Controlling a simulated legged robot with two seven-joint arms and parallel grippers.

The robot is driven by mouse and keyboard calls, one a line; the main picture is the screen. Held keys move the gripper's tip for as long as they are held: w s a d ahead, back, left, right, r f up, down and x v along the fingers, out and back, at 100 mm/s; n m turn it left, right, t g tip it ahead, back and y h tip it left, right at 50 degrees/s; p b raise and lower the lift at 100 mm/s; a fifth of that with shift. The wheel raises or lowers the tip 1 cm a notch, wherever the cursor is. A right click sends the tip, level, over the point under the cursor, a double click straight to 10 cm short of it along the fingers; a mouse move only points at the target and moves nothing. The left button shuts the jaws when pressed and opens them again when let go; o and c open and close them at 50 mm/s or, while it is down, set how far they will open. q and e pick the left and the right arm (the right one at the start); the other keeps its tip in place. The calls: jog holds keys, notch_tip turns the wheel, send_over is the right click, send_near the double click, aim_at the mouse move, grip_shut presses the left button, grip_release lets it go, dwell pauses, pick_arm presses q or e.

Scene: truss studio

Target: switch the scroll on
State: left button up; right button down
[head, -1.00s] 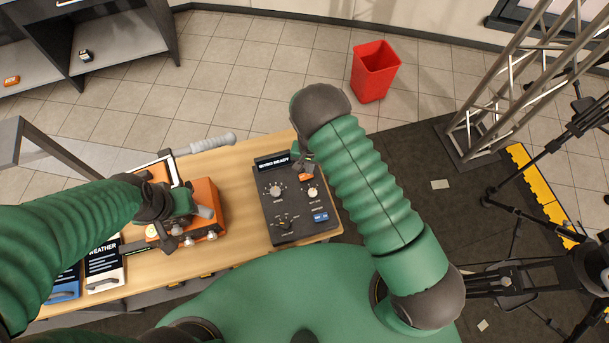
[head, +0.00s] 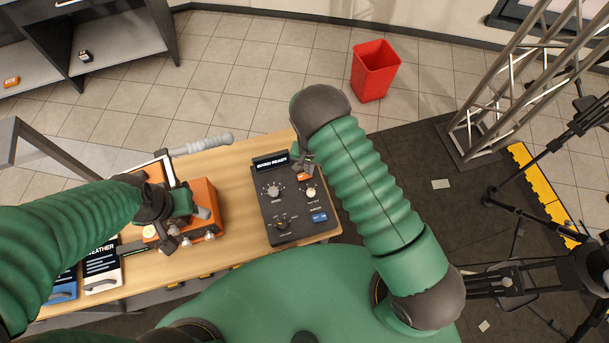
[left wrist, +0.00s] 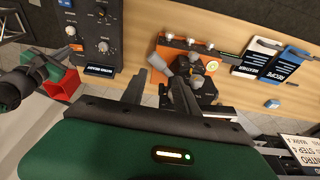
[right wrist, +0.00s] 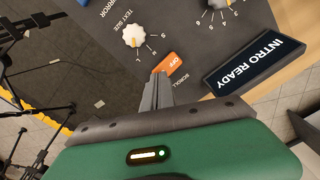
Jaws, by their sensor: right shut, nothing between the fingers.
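The dark control console (head: 296,234) lies on the table, with a display reading "INTRO READY" (right wrist: 255,64). Its orange scroll switch (right wrist: 172,64) reads "OFF" and has the printed word "SCROLL" beside it; the switch also shows small in the head view (head: 304,177). My right gripper (right wrist: 160,76) is shut and empty, its tips right at the switch's edge; I cannot tell whether they touch. My left gripper (left wrist: 159,78) is open, with its fingers apart, above the table near an orange box (left wrist: 188,54). Nothing shows held between them.
A white text-size knob (right wrist: 134,36) sits close to the switch, and a blue button (head: 319,217) is on the same console. Black and blue labelled cards (head: 103,265) lie at the table's left. A red bin (head: 375,72) stands on the floor behind.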

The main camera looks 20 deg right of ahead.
jog(key=shift+d+f, duration=0.15)
jog(key=shift+f, duration=0.1)
jog(key=shift+a+f+b, duration=0.25)
jog(key=shift+f+b, duration=0.05)
jog(key=shift+b, duration=0.15)
jog(key=shift+r, duration=0.1)
notch_tip(320, 180, up, 3)
jog(key=shift+d+p, duration=0.1)
jog(key=shift+p, duration=1.1)
jog(key=shift+r+p, duration=1.3)
jog(key=shift+r, duration=0.65)
